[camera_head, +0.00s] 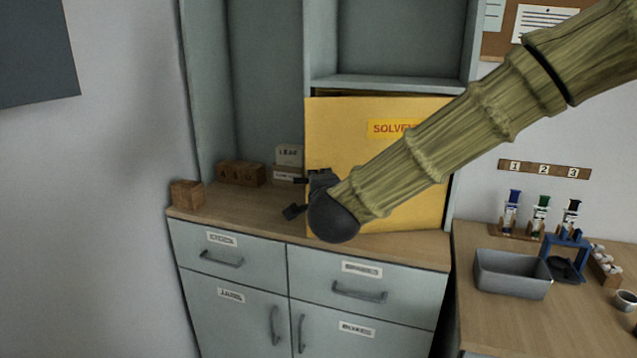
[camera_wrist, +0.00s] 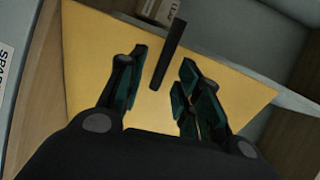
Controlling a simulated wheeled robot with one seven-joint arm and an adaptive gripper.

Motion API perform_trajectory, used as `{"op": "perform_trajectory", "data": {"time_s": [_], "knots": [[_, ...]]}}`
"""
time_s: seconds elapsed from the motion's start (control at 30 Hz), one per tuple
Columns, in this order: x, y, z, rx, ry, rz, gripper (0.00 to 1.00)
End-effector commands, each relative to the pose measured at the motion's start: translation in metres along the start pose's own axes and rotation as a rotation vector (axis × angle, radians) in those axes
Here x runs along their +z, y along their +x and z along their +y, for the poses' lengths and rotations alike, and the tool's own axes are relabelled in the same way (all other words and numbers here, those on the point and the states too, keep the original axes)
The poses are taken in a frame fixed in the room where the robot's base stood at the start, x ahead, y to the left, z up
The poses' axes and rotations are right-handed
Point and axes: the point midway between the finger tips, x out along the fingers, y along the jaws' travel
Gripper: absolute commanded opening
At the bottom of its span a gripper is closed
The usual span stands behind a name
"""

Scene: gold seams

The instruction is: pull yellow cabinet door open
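The yellow cabinet door (camera_head: 345,135) bears a label starting "SOLVEN", partly covered by my arm. A dark gap shows along its top edge; I cannot tell how far it stands open. It also fills much of the wrist view (camera_wrist: 90,70). Its dark bar handle (camera_wrist: 170,50) stands between the fingers of my gripper (camera_wrist: 163,68), which are spread, with no clear contact on either side. In the head view my gripper (camera_head: 305,197) is at the door's left edge, low down, and the handle is not clearly made out there.
The wooden counter (camera_head: 245,215) below holds a small wooden block (camera_head: 187,194), a lettered block (camera_head: 241,173) and a box marked LEAF (camera_head: 289,155). Grey drawers (camera_head: 362,283) are beneath. At right, a desk carries a grey bin (camera_head: 512,275) and several small bottles.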

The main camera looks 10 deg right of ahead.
Motion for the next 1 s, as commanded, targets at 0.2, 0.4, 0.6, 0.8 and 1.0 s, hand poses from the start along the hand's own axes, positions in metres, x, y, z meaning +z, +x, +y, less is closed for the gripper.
{"op": "perform_trajectory", "data": {"time_s": [0.2,0.4,0.6,0.8,1.0], "knots": [[-0.003,-0.041,0.000,0.000,0.001,0.001,0.34],[-0.003,-0.067,-0.001,-0.002,0.002,0.003,0.34],[-0.004,-0.077,0.000,-0.001,0.003,0.004,0.34],[-0.004,-0.078,0.000,-0.001,0.003,0.004,0.34],[-0.004,-0.076,0.007,0.008,-0.008,0.002,0.11]]}}
